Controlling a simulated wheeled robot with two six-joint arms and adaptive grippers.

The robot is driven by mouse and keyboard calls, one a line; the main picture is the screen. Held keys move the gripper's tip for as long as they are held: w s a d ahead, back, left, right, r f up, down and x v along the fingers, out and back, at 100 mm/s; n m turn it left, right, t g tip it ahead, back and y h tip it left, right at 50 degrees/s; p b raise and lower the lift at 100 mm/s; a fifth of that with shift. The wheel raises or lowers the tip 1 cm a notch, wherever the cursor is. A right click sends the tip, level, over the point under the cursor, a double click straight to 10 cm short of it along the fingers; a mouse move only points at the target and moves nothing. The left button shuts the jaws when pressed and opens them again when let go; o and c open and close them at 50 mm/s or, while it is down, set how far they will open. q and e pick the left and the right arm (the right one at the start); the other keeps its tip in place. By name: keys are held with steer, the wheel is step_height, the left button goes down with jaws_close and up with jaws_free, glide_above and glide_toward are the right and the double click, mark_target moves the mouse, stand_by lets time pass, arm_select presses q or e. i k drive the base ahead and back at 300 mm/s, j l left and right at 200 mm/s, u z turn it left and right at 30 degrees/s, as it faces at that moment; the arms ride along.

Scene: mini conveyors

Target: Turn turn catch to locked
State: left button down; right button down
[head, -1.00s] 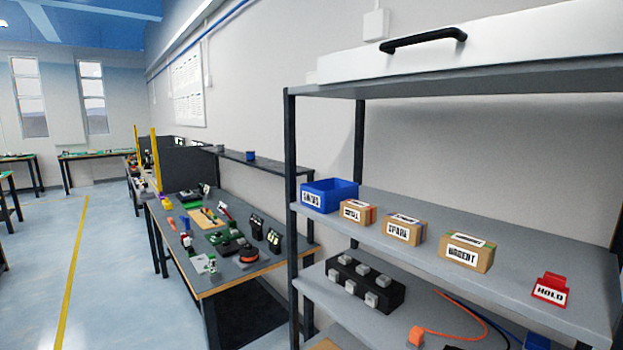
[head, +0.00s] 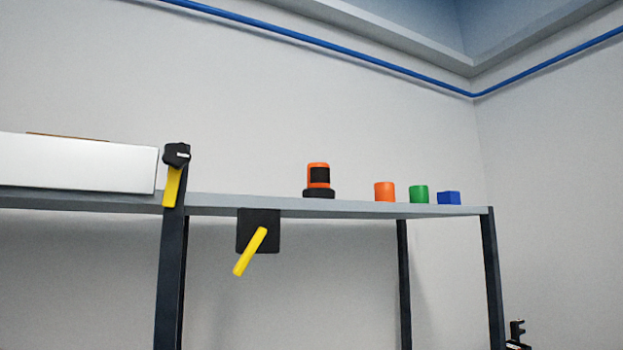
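A black square plate (head: 247,226) sits at the front edge of the top shelf, with a yellow lever (head: 250,252) on it. The lever slants, its upper end to the right on the plate and its lower end to the left below it. A second fitting, a black knob (head: 176,153) with a yellow tab (head: 171,187), is at the top of the dark post. The tab points down, tilted slightly. I cannot tell from the picture which fitting is the turn catch. Neither of my grippers is clearly in view.
A white panel (head: 75,163) is at left. A small dark object (head: 517,335) at lower right is unclear. Space below the shelf looks clear.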

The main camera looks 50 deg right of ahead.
mark_target(177, 156)
steer(key=z, duration=0.8)
